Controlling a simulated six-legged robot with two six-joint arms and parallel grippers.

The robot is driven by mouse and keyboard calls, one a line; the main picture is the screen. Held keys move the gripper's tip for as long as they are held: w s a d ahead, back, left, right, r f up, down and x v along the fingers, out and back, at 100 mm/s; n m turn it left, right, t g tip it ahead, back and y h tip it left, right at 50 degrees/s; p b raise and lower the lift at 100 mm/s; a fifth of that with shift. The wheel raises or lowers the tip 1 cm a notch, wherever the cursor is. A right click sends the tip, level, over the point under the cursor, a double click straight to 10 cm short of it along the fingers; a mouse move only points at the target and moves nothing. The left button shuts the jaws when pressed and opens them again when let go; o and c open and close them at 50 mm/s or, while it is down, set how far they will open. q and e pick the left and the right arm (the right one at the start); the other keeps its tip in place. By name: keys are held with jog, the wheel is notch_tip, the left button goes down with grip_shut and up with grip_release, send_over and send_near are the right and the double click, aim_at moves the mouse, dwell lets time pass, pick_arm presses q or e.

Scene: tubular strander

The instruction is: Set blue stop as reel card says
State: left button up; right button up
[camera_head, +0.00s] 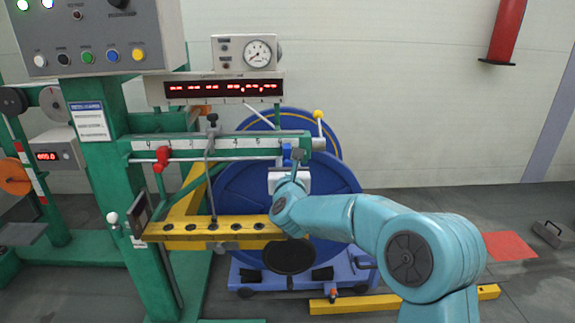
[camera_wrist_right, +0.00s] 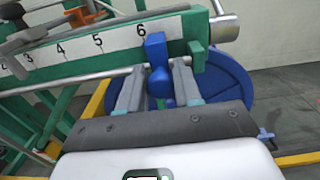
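The blue stop (camera_head: 287,155) sits on the rail under the numbered scale (camera_head: 230,143), near its right end. In the right wrist view the blue stop (camera_wrist_right: 155,48) is just right of the 6 mark. My right gripper (camera_wrist_right: 159,80) is open, with one finger on each side of the stop's lower blue knob; small gaps show. In the head view the right gripper (camera_head: 297,165) is partly hidden by its own wrist. A card with a blue header (camera_head: 91,121) is on the green post; its text is too small to read. My left gripper is out of view.
A red stop (camera_head: 162,158) is on the rail at the left. A yellow beam with holes (camera_head: 190,231) runs below it. A large blue reel (camera_head: 240,185) stands behind. A control panel (camera_head: 95,30) is at upper left. A red mat (camera_head: 509,246) lies right.

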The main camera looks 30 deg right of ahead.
grip_shut()
jog(key=w+a+b, duration=0.2)
jog(key=w+a, duration=0.1)
jog(key=a, duration=0.2)
jog(key=shift+w+a, duration=0.1)
jog(key=shift+o, duration=2.4)
grip_release()
jog(key=v, duration=1.6)
jog(key=shift+b, duration=0.4)
